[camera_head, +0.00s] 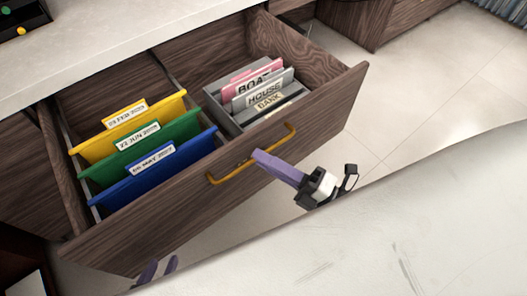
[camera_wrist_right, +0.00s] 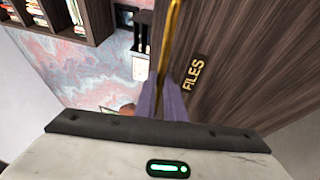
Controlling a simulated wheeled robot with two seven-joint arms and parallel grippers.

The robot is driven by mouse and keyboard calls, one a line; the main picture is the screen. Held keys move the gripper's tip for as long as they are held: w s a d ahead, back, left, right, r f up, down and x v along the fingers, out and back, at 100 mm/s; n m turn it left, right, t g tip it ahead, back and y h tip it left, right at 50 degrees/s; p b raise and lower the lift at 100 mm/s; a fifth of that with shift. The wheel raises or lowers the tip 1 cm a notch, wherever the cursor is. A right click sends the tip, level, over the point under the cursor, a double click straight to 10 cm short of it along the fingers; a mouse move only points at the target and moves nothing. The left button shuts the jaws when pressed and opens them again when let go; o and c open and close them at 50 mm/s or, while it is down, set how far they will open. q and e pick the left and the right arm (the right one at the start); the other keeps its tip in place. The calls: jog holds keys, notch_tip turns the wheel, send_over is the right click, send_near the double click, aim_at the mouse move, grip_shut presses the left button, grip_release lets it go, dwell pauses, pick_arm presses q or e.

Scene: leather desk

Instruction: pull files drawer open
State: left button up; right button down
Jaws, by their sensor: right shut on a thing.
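The wooden files drawer (camera_head: 180,210) stands pulled out from the desk, its inside showing. It holds hanging folders in yellow, green and blue, and a grey box (camera_head: 235,115) of labelled files. A gold bar handle (camera_head: 222,178) is on its front. My right gripper (camera_head: 262,160) is shut on the handle, near its middle. In the right wrist view its purple fingers (camera_wrist_right: 168,98) close on the gold handle (camera_wrist_right: 171,40), beside the gold FILES lettering (camera_wrist_right: 195,75). My left gripper (camera_head: 158,270) shows only its purple fingertips, apart, at the bottom, below the drawer front and away from it.
The pale desktop (camera_head: 120,50) lies above the drawer. Tiled floor (camera_head: 440,80) is open to the right of the drawer. Another wooden cabinet (camera_head: 365,20) stands at the back. In the wrist view, a shelf of books (camera_wrist_right: 60,18) is at the upper left.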

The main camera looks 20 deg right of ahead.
jog(key=shift+s+d, duration=0.25)
jog(key=shift+s, duration=0.65)
jog(key=c, duration=1.8)
grip_release()
jog(key=shift+c, duration=0.2)
jog(key=v, duration=1)
jog(key=shift+d, duration=0.1)
